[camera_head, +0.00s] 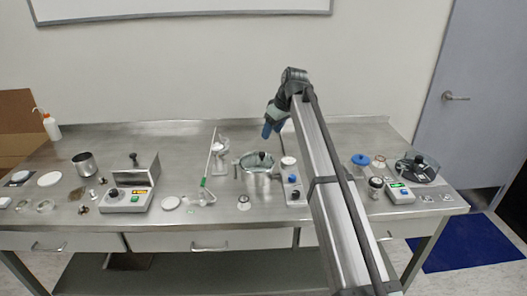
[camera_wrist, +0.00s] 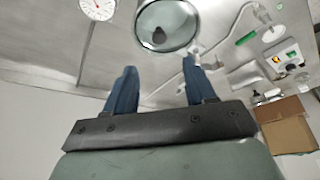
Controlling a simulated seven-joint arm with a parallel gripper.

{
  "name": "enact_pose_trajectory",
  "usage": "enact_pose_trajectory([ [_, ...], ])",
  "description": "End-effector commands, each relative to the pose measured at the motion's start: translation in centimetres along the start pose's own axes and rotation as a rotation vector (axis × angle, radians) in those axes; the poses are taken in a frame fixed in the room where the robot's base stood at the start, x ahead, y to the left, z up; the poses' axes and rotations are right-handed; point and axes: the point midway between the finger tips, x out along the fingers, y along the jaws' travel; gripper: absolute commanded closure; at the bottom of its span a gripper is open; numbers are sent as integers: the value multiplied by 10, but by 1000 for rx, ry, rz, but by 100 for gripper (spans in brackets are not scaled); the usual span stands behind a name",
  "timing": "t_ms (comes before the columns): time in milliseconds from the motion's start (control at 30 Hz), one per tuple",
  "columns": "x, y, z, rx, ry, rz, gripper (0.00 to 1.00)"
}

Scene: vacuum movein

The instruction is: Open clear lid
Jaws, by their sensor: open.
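A metal pot (camera_head: 259,185) with a clear lid (camera_head: 252,160) and a black knob (camera_head: 263,156) stands near the middle of the bench. In the wrist view, the round lid (camera_wrist: 180,20) and its dark knob (camera_wrist: 159,36) show just beyond my fingertips. The lid looks seated on the pot. My gripper (camera_head: 268,131) has blue fingers and hangs above and behind the pot. The knob is partly cut by the lid's reflections.
A dial gauge (camera_head: 243,202) sits in front of the pot, and a small control box (camera_head: 293,190) stands just right of it. A stand with a green-marked rod (camera_head: 205,183) is on the left. A second clear-topped vessel (camera_head: 418,172) stands far right.

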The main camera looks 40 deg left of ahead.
Motion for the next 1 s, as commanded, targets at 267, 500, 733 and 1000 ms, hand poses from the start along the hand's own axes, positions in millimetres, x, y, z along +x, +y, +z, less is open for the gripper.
enact_pose_trajectory([
  [267,52,0,0,0,-1,0,45],
  [500,88,0,0,0,-1,0,45],
  [733,108,1,0,1,0,1,45],
  [1000,113,0,0,1,1,2,45],
])
